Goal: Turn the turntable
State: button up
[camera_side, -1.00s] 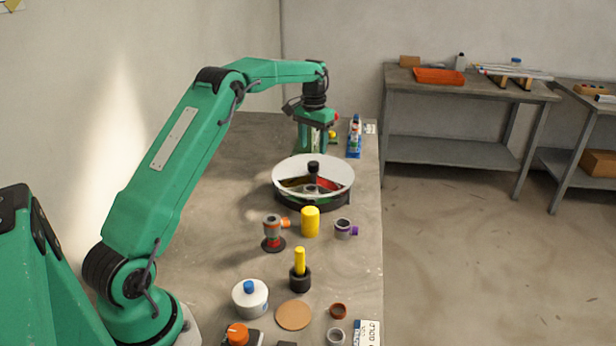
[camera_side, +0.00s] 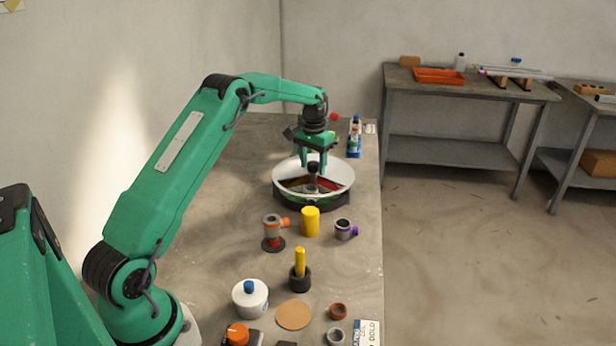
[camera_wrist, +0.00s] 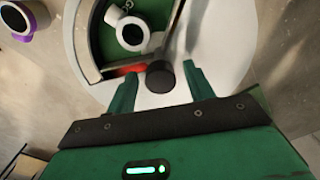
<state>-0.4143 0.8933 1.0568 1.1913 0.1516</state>
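The turntable (camera_side: 338,173) is a round dish with a white top, a dark base and an open section showing coloured compartments. It stands on the bench beyond the yellow cylinder. A black knob (camera_side: 313,167) rises from its top; the wrist view shows the knob (camera_wrist: 160,77) near the tips of my fingers. My gripper (camera_side: 314,160) is above the turntable, pointing down. In the wrist view my gripper (camera_wrist: 163,85) has its two green fingers apart, one on each side of the knob, with gaps visible. A white ring-shaped part (camera_wrist: 131,33) shows inside the open section.
In front of the turntable stand a yellow cylinder (camera_side: 310,221), a grey-and-red fitting (camera_side: 272,231) and a grey-purple ring (camera_side: 344,229). Nearer are a black holder with a yellow peg (camera_side: 300,273) and a white pot (camera_side: 250,298). A blue-based bottle (camera_side: 354,138) stands behind.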

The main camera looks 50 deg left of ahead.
grip_shut()
jog(key=shift+n, duration=2.3)
jog(key=shift+w+n, duration=0.1)
jog(key=shift+n, duration=9.6)
